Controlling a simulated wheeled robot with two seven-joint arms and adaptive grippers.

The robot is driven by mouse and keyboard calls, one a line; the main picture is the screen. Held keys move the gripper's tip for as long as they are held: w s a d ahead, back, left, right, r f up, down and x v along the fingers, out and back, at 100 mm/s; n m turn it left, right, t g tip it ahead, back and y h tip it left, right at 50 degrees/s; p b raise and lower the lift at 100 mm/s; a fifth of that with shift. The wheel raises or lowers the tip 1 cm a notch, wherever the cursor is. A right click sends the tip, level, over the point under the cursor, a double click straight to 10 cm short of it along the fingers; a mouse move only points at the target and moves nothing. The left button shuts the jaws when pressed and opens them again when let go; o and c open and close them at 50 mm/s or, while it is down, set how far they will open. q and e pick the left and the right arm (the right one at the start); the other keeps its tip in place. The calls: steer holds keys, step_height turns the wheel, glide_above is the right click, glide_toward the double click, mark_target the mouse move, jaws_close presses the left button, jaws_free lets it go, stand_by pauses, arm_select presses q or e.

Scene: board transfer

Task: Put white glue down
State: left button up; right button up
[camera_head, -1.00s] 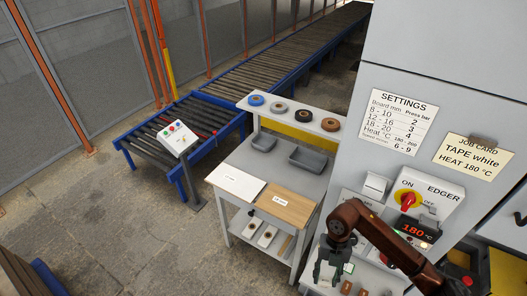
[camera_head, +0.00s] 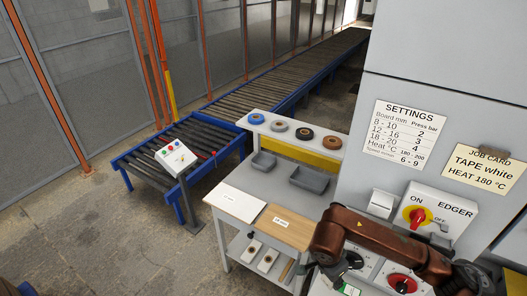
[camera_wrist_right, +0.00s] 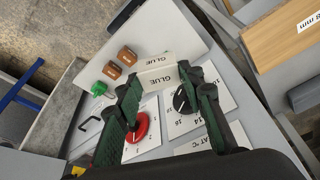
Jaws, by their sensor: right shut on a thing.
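In the right wrist view my right gripper (camera_wrist_right: 162,84) is shut on a white block marked GLUE (camera_wrist_right: 160,75), the white glue. I cannot tell whether the white glue touches the panel. In the head view my brown right arm hides most of the gripper and the white glue. My left gripper is in neither current view.
A red dial (camera_wrist_right: 138,127) and a black dial (camera_wrist_right: 186,98) are close to the fingers. In the head view a trolley (camera_head: 262,187) with boards and tape rolls stands left of the arm, beside a roller conveyor (camera_head: 250,93). The edger switch box (camera_head: 436,211) is at the right.

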steer(key=r+n+y, duration=0.1)
steer(key=n, duration=0.3)
steer(key=w+r+n+t+b, duration=0.1)
steer(key=n, duration=0.2)
steer(key=w+r+n+y+b, duration=0.1)
steer(key=n, duration=0.3)
steer(key=shift+d+r+n+y, duration=0.1)
steer(key=shift+r+n+y, duration=0.05)
steer(key=shift+n+y, duration=0.15)
